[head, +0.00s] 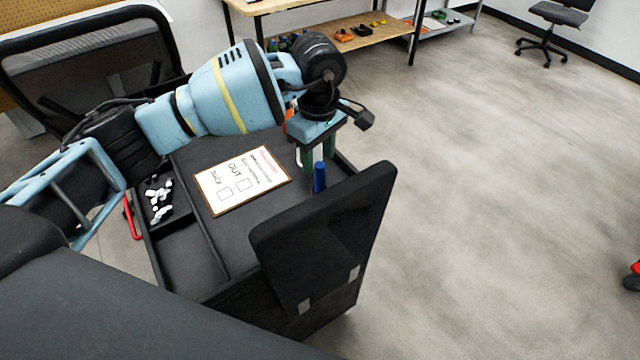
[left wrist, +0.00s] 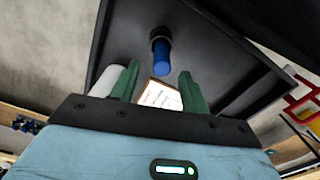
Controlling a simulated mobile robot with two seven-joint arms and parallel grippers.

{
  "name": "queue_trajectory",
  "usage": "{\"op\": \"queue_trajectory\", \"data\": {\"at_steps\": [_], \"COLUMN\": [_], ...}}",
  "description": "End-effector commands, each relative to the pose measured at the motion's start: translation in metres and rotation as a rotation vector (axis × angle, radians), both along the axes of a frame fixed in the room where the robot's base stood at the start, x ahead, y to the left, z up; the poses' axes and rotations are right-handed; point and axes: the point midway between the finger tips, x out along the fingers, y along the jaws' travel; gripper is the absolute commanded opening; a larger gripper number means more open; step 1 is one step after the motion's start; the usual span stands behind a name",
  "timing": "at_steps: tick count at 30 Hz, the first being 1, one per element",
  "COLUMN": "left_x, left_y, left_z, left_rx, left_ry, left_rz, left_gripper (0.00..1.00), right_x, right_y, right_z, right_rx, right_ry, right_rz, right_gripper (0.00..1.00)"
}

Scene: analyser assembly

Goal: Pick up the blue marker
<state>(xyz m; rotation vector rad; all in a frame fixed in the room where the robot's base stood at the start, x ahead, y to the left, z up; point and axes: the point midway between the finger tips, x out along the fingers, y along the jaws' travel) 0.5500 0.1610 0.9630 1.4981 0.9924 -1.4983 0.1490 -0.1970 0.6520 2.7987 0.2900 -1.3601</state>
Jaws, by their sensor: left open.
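The blue marker (head: 319,178) stands roughly upright in the dark cart tray, near its right side, just behind a black panel that hides its lower end. It also shows in the left wrist view (left wrist: 162,58), with a black end. My left gripper (head: 318,157) is open, with its green fingers pointing down, close to the marker. In the left wrist view the gap between the fingers (left wrist: 160,88) is empty, and the marker shows beyond it, roughly in line with the gap. My right gripper is out of view.
A clipboard (head: 240,181) with a printed sheet lies in the tray (head: 190,255). Small white pieces (head: 158,198) fill a left compartment. The black panel (head: 325,235) rises at the front right. A white cylinder (left wrist: 104,80) is beside one finger. Open floor lies to the right.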

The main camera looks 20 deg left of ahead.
Motion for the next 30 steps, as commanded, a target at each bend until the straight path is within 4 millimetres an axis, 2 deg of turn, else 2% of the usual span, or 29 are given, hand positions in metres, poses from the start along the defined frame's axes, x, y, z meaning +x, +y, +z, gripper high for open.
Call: {"op": "queue_trajectory", "data": {"at_steps": [12, 21, 30], "left_x": [-0.003, -0.003, -0.003], "left_y": [-0.003, -0.003, -0.003], "left_z": [-0.046, -0.051, -0.051], "left_rx": [0.001, 0.0, 0.0], "left_ry": [0.002, 0.0, 0.0], "left_rz": [0.0, 0.0, 0.0], "left_gripper": [0.46, 0.46, 0.08], "right_x": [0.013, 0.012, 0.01], "right_y": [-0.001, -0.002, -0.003], "right_z": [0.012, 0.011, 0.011], "right_rx": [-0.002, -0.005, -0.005], "right_ry": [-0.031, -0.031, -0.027], "right_rz": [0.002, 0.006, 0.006], "right_gripper": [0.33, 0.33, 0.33]}}
